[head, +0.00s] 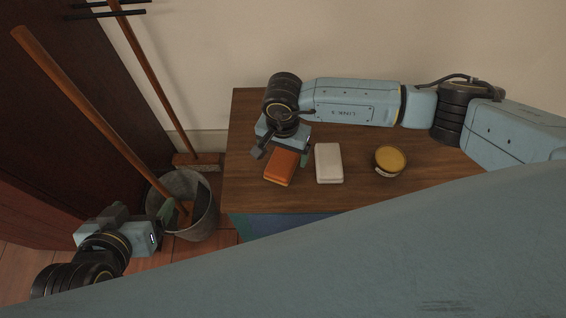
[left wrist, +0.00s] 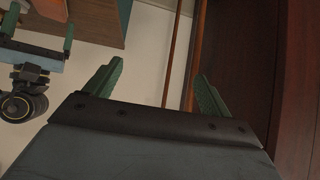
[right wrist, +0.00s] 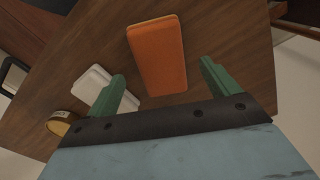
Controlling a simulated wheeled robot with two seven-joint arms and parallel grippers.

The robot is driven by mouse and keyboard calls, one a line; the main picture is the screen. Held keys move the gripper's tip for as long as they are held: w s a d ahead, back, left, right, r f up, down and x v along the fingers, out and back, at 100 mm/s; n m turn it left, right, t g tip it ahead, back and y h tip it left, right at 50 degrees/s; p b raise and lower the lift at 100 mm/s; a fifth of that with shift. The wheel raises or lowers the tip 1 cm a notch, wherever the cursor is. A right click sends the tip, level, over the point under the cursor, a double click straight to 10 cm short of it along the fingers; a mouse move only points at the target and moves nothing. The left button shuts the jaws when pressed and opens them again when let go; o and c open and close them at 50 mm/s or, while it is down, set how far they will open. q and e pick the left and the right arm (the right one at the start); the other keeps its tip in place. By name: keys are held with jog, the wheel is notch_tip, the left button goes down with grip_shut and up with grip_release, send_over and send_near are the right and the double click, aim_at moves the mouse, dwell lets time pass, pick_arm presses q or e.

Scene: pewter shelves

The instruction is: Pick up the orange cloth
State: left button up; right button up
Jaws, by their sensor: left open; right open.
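The orange cloth (head: 281,168) is a folded rectangular block lying on the wooden cabinet top, near its left end. It also shows in the right wrist view (right wrist: 157,54), just beyond the fingertips. My right gripper (head: 264,155) is above and beside the cloth, open and empty, with its fingers (right wrist: 162,82) pointing toward the cloth's near end. My left gripper (head: 160,222) is open and empty, off to the left near the bucket. Its spread green fingers (left wrist: 158,82) hold nothing.
A white folded block (head: 328,163) and a round yellow-topped tin (head: 389,160) sit right of the cloth on the wooden top (head: 246,135). A metal bucket (head: 206,215) stands on the floor at left, with long wooden handles (head: 85,105) leaning nearby. The front of the top is partly hidden.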

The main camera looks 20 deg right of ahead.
aim_at(283, 163)
notch_tip(283, 163, down, 2)
jog(key=shift+f+b, duration=0.15)
jog(key=shift+b, duration=0.25)
jog(key=shift+f, duration=0.15)
pick_arm(q)
jog(key=w+r+t, duration=0.1)
jog(key=w+d+r+t, duration=0.1)
jog(key=w+r+t+h, duration=0.1)
jog(key=shift+d+r, duration=0.3)
jog(key=shift+r, duration=0.1)
pick_arm(e)
jog(key=shift+c, duration=0.2)
jog(key=c, duration=1)
